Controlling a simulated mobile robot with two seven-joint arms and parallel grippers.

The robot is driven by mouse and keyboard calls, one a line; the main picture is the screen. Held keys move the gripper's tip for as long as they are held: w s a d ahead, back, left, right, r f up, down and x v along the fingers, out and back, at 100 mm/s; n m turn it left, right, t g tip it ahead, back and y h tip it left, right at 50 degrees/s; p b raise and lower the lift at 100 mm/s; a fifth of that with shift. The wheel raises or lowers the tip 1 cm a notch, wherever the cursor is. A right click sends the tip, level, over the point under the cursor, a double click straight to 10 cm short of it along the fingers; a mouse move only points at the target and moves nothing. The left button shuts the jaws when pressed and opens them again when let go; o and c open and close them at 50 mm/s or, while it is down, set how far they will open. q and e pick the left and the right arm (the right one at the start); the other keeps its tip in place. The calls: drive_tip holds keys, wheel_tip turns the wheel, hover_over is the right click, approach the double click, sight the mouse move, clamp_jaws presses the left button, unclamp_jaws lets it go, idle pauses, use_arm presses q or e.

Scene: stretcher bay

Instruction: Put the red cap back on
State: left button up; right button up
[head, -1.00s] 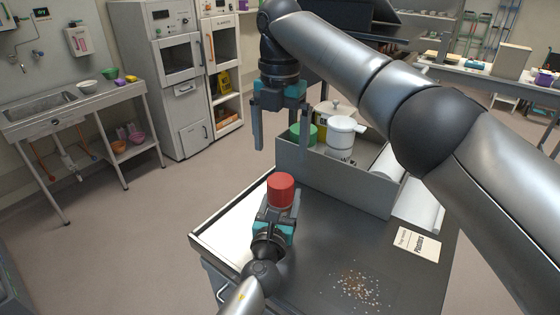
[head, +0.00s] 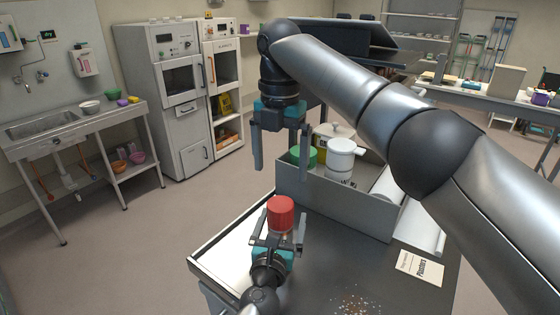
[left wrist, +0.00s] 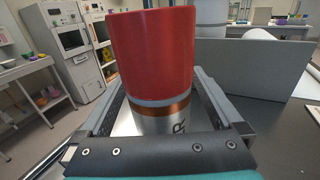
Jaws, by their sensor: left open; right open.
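The red cap (head: 280,213) sits upright on top of a silver canister on the trolley's near left part. In the left wrist view the cap (left wrist: 152,55) covers the canister's top. A grey rim and a copper band show below it, then the silver body (left wrist: 160,124) with dark lettering. I cannot tell whether the cap is fully tight. My left gripper (head: 280,232) is open, its fingers standing apart on both sides of the canister. My right gripper (head: 281,155) is open and empty, pointing down beyond the cap, beside the grey bin.
The grey bin (head: 330,208) holds a white jar (head: 340,160), a green-lidded container (head: 304,156) and other items. A plasters card (head: 420,267) and scattered crumbs (head: 358,305) lie on the dark trolley top. A sink bench (head: 75,125) and cabinets stand behind.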

use_arm(q)
drive_tip(key=s+a, duration=0.3)
drive_tip(key=s, duration=1.1)
drive_tip(key=shift+s, duration=0.4)
